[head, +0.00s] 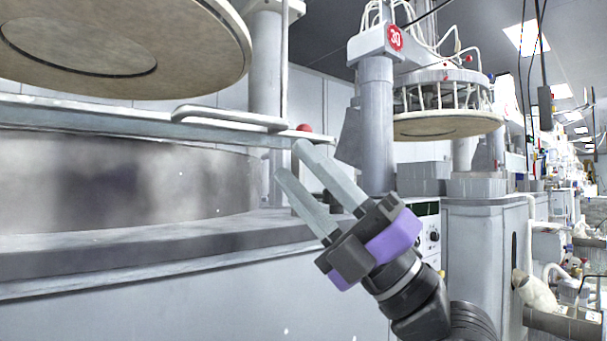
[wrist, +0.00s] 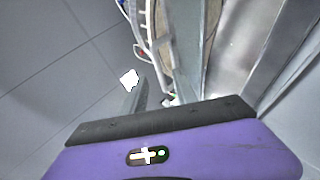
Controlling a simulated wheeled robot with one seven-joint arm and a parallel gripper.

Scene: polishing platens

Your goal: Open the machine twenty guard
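The near machine (head: 120,275) fills the left of the head view; no number shows on it. A long pale rail (head: 80,113), which looks like the top edge of its guard, runs across in front of a grey metal drum (head: 120,185). A bar handle (head: 230,119) is fixed along the rail near its right end. My gripper (head: 290,160) is just below and right of the handle, pointing up and left. Its two fingers are apart with nothing seen between them.
A round upper platen (head: 200,75) hangs above the rail. A red ball (head: 304,128) sits at the rail's right end, close to my fingertips. Behind stands another machine with a red 30 sign (head: 395,38). An aisle with more equipment recedes at the right.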

